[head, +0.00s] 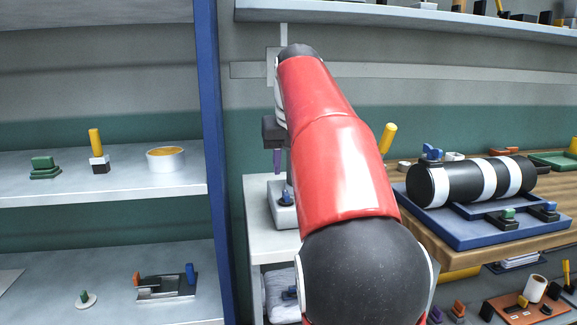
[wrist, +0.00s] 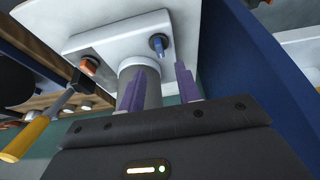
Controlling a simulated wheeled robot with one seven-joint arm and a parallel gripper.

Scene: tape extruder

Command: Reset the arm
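My arm, red with dark grey joints, stretches forward through the middle of the head view. My gripper (head: 277,150) is at its far end, partly hidden behind the arm, with a purple finger pointing down above a pale grey unit (head: 283,216) with a blue knob. In the wrist view my gripper (wrist: 159,68) has its two purple fingers apart with nothing held between them. Beyond the fingers are a grey cylinder (wrist: 150,92) and a white plate (wrist: 112,42) with a blue knob (wrist: 159,44). I cannot tell any contact.
A blue post (head: 212,130) stands left of my arm, beside shelves with small parts. At right, a wooden table (head: 450,258) bears a blue tray (head: 450,232) with a black and white striped cylinder (head: 470,181). A yellow-handled tool (wrist: 25,136) is left in the wrist view.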

